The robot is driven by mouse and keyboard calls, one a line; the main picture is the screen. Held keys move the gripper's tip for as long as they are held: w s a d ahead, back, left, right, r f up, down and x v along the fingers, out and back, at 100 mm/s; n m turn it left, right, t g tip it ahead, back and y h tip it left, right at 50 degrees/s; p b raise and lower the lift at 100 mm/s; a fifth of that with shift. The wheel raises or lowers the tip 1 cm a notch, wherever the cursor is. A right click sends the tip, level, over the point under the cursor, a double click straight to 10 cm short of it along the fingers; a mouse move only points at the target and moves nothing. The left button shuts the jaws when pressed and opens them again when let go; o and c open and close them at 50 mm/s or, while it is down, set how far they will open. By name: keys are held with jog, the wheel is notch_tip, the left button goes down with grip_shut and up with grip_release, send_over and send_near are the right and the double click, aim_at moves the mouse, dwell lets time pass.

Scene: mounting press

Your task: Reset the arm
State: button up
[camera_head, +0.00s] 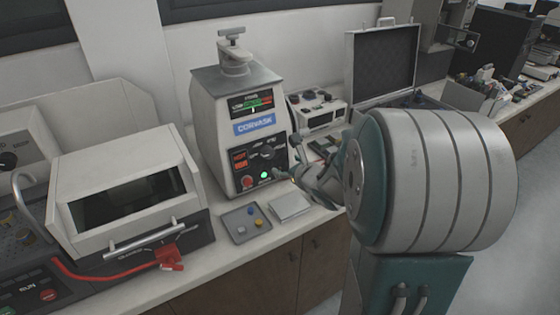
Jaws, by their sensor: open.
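The mounting press (238,130), a tall off-white machine with a clamp on top and a blue label, stands on the bench in the middle of the body camera view. Its front panel has a red button (247,181) and a lit green button (265,174). My arm comes in from the right, with its large pale link in the foreground. My gripper (285,178) is at the right of the panel, close to the green button. It is open and appears empty. I cannot tell whether it touches the panel. My own arm partly hides the gripper.
A grey tray (232,222) with small coloured pieces and a pale flat box (289,208) lie before the press. A hooded machine (125,190) with a red clip (168,256) stands left. An open case (383,60) and a small instrument (318,110) stand behind my arm.

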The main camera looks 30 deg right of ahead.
jog(key=shift+s+r, duration=0.15)
jog(key=shift+s, duration=0.2)
dwell(0.3)
jog(key=s+a+r+n+g, duration=0.3)
jog(key=s+a+n, duration=0.5)
jog(key=n, duration=0.8)
jog(key=s+a+r+n+g, duration=0.3)
jog(key=s+a+n+g, duration=0.2)
jog(key=s+a+n, duration=0.4)
jog(key=s+n, duration=0.5)
jog(key=n, duration=0.3)
jog(key=shift+s+r+n, duration=0.25)
jog(key=shift+s+n, duration=0.05)
jog(key=shift+s, duration=0.1)
